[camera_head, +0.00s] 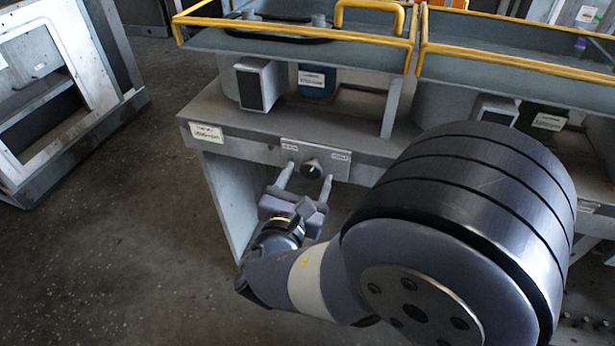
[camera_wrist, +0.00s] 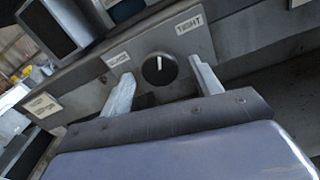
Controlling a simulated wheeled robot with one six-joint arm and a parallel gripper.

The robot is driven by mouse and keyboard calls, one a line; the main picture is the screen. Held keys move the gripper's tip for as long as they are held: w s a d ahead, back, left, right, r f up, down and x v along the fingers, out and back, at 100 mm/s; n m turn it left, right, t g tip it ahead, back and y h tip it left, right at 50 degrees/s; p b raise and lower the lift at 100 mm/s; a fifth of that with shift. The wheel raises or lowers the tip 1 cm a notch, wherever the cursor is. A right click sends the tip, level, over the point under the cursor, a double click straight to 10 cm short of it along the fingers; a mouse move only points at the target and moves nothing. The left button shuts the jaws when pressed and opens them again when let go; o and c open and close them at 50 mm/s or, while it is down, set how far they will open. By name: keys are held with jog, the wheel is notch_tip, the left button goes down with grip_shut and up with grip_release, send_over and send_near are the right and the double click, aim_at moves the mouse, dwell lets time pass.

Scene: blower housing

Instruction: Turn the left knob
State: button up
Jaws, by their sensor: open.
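The left knob (camera_head: 312,168) is a round black knob on a grey plate on the front edge of the workbench. In the wrist view the knob (camera_wrist: 159,69) shows a white pointer line, pointing roughly up in the picture. A label reading "TIGHT" (camera_wrist: 189,24) is to its upper right, and another small label (camera_wrist: 118,59) is to its left. My gripper (camera_head: 306,178) is open in front of the knob. In the wrist view its two fingers (camera_wrist: 163,88) stand on either side of the knob, apart from it. Whether the fingertips reach the plate is hard to tell.
The grey workbench (camera_head: 230,125) carries trays with yellow rails (camera_head: 290,32) above. A dark-fronted box (camera_head: 252,86) and a blue container (camera_head: 316,82) stand on it. A pale frame-like machine (camera_head: 60,80) stands at the left. The floor (camera_head: 130,230) between is clear.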

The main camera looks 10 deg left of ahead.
jog(key=shift+w, duration=0.25)
jog(key=shift+c, duration=0.2)
jog(key=c, duration=0.9)
